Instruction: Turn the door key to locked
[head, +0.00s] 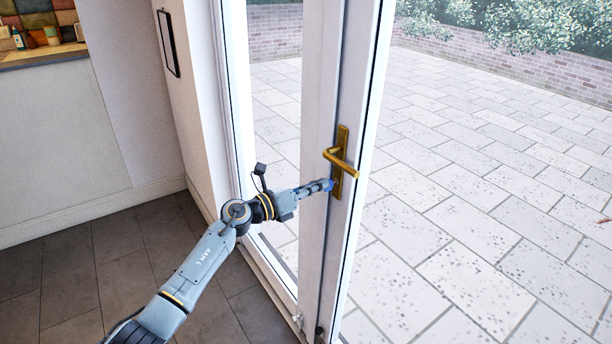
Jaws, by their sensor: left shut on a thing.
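The brass door handle (342,161) sits on a tall brass plate on the white glazed door (318,250). Its lever points to the right and slightly down. My left gripper (328,185) reaches in from the left and is at the lower part of the plate, just below the lever. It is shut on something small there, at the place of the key. The key itself is hidden by the fingers, so I cannot tell how far it is turned. My right gripper does not show.
A white wall with a dark framed panel (168,43) stands left of the door. A counter (42,54) is at the far left. Dark floor tiles (70,290) are clear below.

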